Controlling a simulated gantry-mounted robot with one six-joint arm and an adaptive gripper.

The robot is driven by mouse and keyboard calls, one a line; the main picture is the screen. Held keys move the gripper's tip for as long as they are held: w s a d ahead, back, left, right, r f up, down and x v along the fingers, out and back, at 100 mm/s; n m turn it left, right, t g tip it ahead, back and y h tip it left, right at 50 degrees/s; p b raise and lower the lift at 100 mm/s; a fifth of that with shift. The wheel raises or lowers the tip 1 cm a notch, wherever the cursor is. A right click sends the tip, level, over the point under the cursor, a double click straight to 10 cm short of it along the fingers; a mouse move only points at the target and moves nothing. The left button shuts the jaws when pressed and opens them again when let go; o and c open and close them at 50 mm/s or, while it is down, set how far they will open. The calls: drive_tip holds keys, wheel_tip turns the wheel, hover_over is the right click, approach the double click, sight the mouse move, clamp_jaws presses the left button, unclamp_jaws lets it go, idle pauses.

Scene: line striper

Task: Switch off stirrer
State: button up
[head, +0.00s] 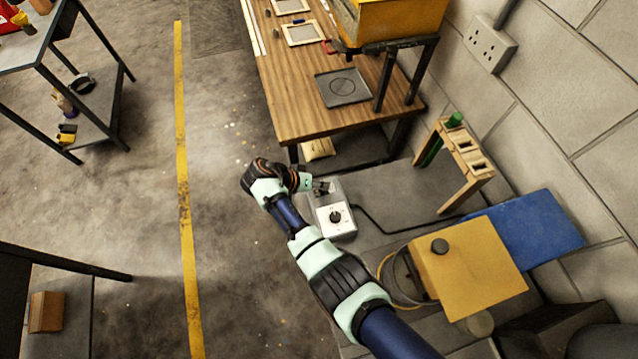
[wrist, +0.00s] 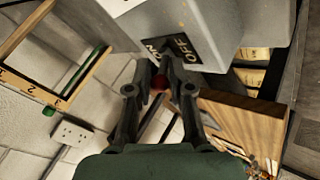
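The stirrer is a pale grey box (head: 335,217) with a black dial on top, in the middle of the head view. In the wrist view its grey side (wrist: 215,25) carries a black plate (wrist: 172,46) marked ON and OFF. My gripper (head: 318,185) is at the stirrer's far end in the head view. In the wrist view my gripper (wrist: 159,70) has its two fingertips apart, just in front of the plate. A small round red piece (wrist: 158,83) shows between the fingers, perhaps the switch's tip. I cannot tell whether they touch it.
A wooden workbench (head: 300,95) with a dark plate stands beyond the stirrer. A wooden rack (head: 462,160) with a green item is to the right. A yellow box (head: 470,270) and a blue panel (head: 535,230) lie near right. A dark cable runs right from the stirrer.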

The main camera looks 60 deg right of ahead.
drive_tip(key=o, duration=0.3)
drive_tip(key=v, duration=1.2)
